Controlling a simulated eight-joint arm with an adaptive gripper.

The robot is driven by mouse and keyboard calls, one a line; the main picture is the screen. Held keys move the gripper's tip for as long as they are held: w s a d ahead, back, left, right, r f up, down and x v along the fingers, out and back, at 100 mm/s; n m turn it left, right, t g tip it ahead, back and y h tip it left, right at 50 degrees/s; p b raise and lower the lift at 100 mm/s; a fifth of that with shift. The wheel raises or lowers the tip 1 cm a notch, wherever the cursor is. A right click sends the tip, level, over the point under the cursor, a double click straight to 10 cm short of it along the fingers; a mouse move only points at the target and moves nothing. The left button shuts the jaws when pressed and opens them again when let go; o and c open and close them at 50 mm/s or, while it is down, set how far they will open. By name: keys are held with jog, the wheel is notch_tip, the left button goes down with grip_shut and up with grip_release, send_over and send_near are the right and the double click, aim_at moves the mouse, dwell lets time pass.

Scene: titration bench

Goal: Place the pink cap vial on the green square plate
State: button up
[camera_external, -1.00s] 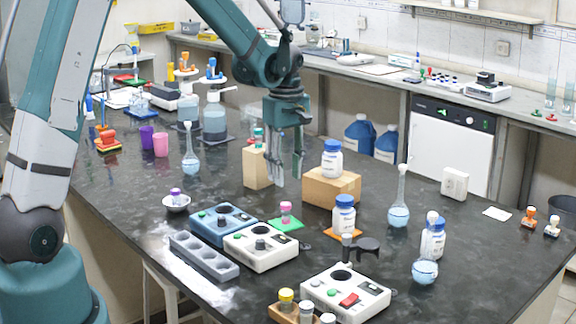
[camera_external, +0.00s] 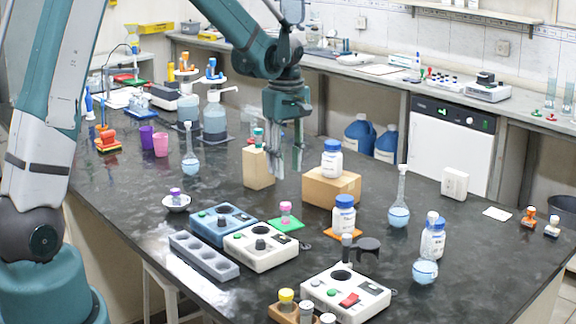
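The pink cap vial (camera_external: 286,209) stands upright on the green square plate (camera_external: 291,227), near the middle of the bench. The vial hides part of the plate. My gripper (camera_external: 289,169) is above and behind the vial in the picture, clear of it, pointing down. Its fingers look apart, with nothing visible between them.
A blue device (camera_external: 222,222) and a white device (camera_external: 262,247) stand left of the plate. A wooden block (camera_external: 257,168) is close to my gripper. A cardboard box (camera_external: 331,188) carries a white bottle (camera_external: 332,158). Another bottle (camera_external: 344,214) stands on an orange plate (camera_external: 341,234).

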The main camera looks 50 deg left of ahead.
jog(key=shift+d+r, duration=0.1)
jog(key=shift+r, duration=0.05)
jog(key=s+d+r+m+t, duration=0.2)
jog(key=s+d+r+m, duration=0.2)
jog(key=s+r, duration=0.3)
jog(key=s+d+r+m+t, duration=0.1)
jog(key=s+d+r+m, duration=0.25)
jog(key=s+r, duration=0.35)
jog(key=s+d+r+m+t, duration=0.1)
jog(key=s+d+m+t, duration=0.1)
jog(key=s, duration=0.7)
jog(key=s+d+r+m+t, duration=0.1)
jog(key=s+d+m, duration=0.3)
jog(key=s, duration=0.5)
jog(key=shift+r+m+t, duration=0.25)
jog(key=shift+m+t, duration=0.35)
jog(key=shift+m, duration=0.75)
jog(key=shift+s+d, duration=0.1)
notch_tip(320, 180, down, 5)
jog(key=b, duration=0.5)
jog(key=shift+f, duration=0.1)
